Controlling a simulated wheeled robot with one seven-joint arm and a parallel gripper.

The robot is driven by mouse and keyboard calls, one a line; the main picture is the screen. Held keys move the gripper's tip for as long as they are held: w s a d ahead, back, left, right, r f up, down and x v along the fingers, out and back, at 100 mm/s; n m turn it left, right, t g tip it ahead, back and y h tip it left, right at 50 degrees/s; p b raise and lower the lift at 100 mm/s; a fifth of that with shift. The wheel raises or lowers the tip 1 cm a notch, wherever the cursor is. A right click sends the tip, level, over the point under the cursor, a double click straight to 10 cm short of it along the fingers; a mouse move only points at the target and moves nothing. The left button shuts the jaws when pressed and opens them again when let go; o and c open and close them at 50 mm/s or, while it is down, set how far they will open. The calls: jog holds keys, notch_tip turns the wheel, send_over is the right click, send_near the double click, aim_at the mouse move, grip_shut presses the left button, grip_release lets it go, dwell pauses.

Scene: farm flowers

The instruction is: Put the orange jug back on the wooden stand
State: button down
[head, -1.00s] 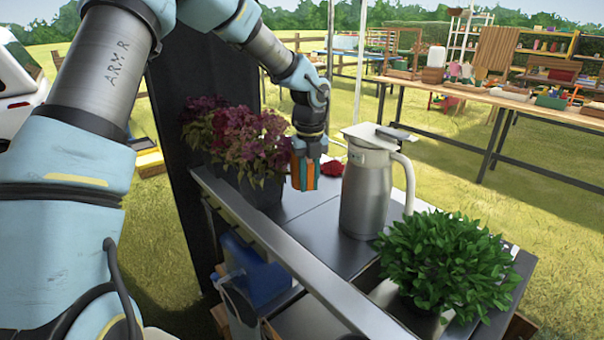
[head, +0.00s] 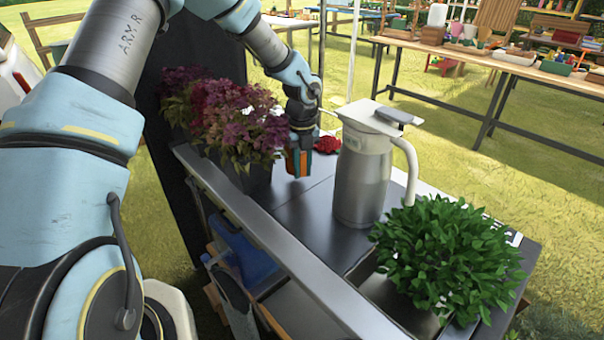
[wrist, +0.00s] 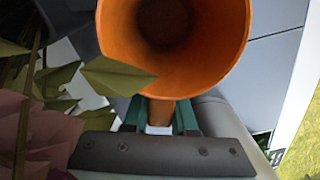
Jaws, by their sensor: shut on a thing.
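The orange jug shows in the wrist view (wrist: 205,70) as a wide round mouth facing the camera, with a dark inside. My gripper (wrist: 160,115) has its green fingers shut on the narrow orange part below the mouth. In the head view my gripper (head: 300,160) hangs over the dark table, between the purple flowers and a steel pitcher. Only a small orange patch shows there, and the jug's body is mostly hidden. I cannot make out the wooden stand for certain in either view.
Potted purple flowers (head: 232,118) stand close left of my gripper; leaves reach toward the jug's mouth in the wrist view. A steel pitcher (head: 362,178) stands to the right, a red flower (head: 327,144) behind. A leafy green plant (head: 445,255) fills the near right. Bare tabletop (head: 312,218) lies in front.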

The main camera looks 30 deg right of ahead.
jog(key=shift+f, duration=1.3)
jog(key=shift+f, duration=0.1)
jog(key=c, duration=0.7)
grip_release()
notch_tip(320, 180, up, 12)
jog(key=b, duration=0.3)
